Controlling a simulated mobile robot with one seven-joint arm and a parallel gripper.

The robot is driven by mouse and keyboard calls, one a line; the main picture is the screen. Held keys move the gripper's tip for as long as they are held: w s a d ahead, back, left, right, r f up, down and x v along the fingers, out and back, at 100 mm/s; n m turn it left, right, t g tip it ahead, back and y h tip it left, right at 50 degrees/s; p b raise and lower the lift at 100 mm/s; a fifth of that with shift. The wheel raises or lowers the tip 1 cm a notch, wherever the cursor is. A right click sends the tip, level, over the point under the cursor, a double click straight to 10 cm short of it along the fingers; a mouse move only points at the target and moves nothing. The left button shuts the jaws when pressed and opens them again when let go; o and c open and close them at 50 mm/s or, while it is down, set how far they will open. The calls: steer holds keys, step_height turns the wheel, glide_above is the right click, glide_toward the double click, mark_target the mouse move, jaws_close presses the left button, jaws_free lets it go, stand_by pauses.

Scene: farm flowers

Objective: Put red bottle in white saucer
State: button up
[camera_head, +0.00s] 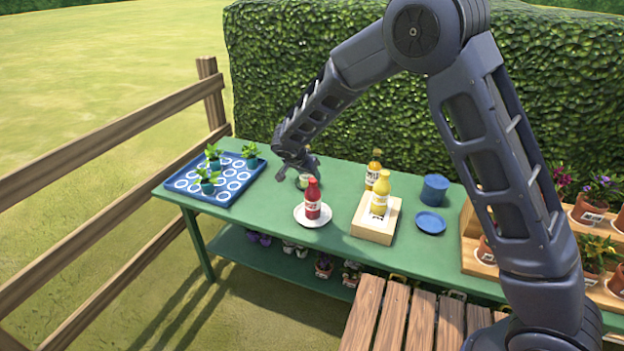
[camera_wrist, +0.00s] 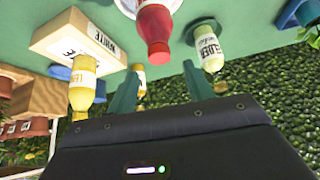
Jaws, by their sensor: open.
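The red bottle (camera_head: 312,203) stands upright on the white saucer (camera_head: 300,218) on the green table. My gripper (camera_head: 307,170) is open and empty, just behind and above the red bottle, apart from it. In the wrist view, the red bottle (camera_wrist: 155,30) and the edge of the white saucer (camera_wrist: 123,6) show beyond the open fingers (camera_wrist: 160,90), with nothing between the fingers.
A pale green bottle (camera_wrist: 207,45) stands beside the red one, partly hidden by my gripper in the head view. A yellow bottle (camera_head: 381,190) stands on a wooden block (camera_head: 374,228); an amber bottle (camera_head: 373,168) is behind. A blue tray (camera_head: 183,183) with seedlings is left.

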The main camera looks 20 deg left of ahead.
steer(key=shift+v, duration=1.15)
steer(key=shift+w, duration=0.1)
steer(key=w+d+r+g, duration=0.1)
steer(key=w+d+r, duration=0.2)
steer(key=d+r, duration=0.35)
steer(key=w+d+r, duration=0.3)
steer(key=d, duration=0.6)
steer(key=w+d+r+g, duration=0.15)
steer(key=d+r, duration=0.25)
steer(key=d, duration=0.4)
steer(key=s+d+r, duration=0.2)
steer(key=d+r, duration=0.2)
steer(key=d, duration=0.7)
steer(key=s+d+r, duration=0.1)
steer(key=d+r, duration=0.3)
steer(key=d, duration=0.6)
steer(key=s+d+r+n+y, duration=0.1)
steer(key=s+d, duration=1.6)
steer(key=s, duration=0.2)
steer(key=shift+s+d+r+n, duration=0.15)
steer(key=shift+d+r+n, duration=0.2)
steer(key=shift+n, duration=0.05)
